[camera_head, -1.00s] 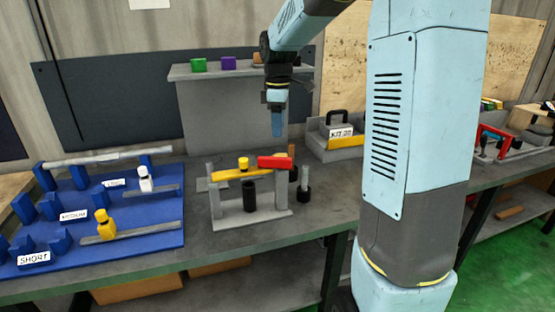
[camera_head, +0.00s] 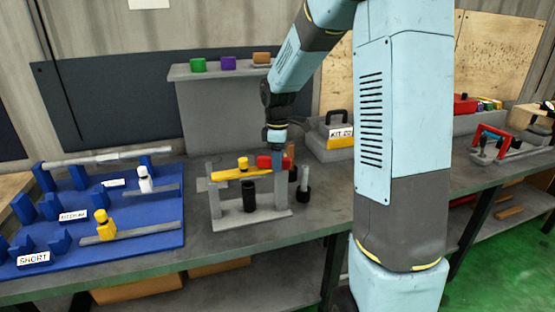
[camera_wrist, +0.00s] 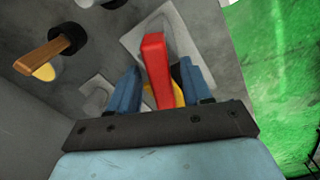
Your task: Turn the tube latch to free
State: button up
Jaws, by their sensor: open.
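The tube latch, a red bar (camera_head: 265,161), sits at the right end of a yellow bar (camera_head: 238,174) on a small grey stand (camera_head: 262,215). A black cylinder (camera_head: 249,197) stands under the yellow bar. My gripper (camera_head: 280,160) is down at the red bar and hides its right part. In the wrist view my gripper (camera_wrist: 160,82) is open, with a blue finger on either side of the red bar (camera_wrist: 153,60). I cannot tell whether the fingers touch it. Part of the yellow piece shows behind the red bar.
A blue rack (camera_head: 130,235) with yellow and white pieces lies to the left. A grey post with a black base (camera_head: 303,188) stands right beside the stand. A grey shelf (camera_head: 215,105) with small coloured blocks is behind. A kit box (camera_head: 338,140) stands back right.

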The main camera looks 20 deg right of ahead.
grip_shut()
dwell(0.3)
